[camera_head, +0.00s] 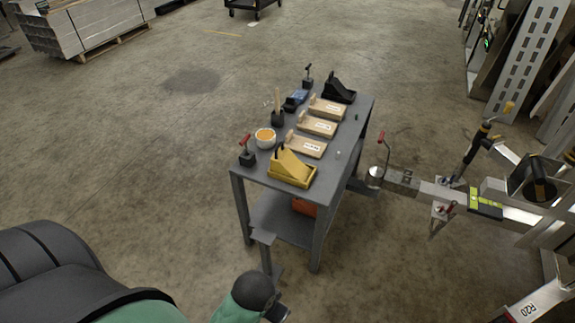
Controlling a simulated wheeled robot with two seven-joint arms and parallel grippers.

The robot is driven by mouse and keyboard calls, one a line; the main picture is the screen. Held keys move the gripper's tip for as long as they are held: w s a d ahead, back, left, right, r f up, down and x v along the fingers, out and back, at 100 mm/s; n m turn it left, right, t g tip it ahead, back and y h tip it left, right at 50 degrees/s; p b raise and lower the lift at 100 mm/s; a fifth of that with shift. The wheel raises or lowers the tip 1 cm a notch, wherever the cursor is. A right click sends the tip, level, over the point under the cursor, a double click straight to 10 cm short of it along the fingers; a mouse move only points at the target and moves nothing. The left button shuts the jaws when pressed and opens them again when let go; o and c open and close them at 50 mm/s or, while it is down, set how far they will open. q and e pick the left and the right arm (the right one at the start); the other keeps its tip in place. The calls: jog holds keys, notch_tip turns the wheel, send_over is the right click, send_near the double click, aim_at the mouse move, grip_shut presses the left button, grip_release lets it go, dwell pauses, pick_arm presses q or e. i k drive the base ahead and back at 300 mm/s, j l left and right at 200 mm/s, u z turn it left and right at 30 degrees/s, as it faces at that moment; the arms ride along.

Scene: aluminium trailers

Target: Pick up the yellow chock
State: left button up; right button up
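The yellow chock (291,168) is a wedge on the near end of a grey metal table (244,175), close to the front edge. It seems to rest in a yellow holder or base. A similar black chock (339,91) stands at the far end of the same table. Green and black parts of my own body show along the bottom edge, well short of the yellow chock. No gripper fingers can be made out, and nothing of mine touches the chock.
On the tabletop are wooden boards (306,146), a white bowl with orange contents (265,138), a red-handled tool (247,152) and a blue item (295,99). A trailer hitch (404,181) stands close to the table's right. Open floor (130,160) lies to the left.

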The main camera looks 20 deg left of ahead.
aim_at(283, 162)
jog(key=j+z, duration=0.1)
jog(key=z, duration=0.3)
jog(key=j+z, duration=0.1)
jog(key=z, duration=0.3)
jog(key=j+z, duration=0.1)
jog(key=z, duration=0.3)
jog(key=k+j+z, duration=0.35)
jog(key=j, duration=0.35)
jog(key=k+j+z, duration=0.35)
jog(key=j, duration=0.25)
jog(key=k+j+z, duration=0.35)
jog(key=k+j, duration=0.95)
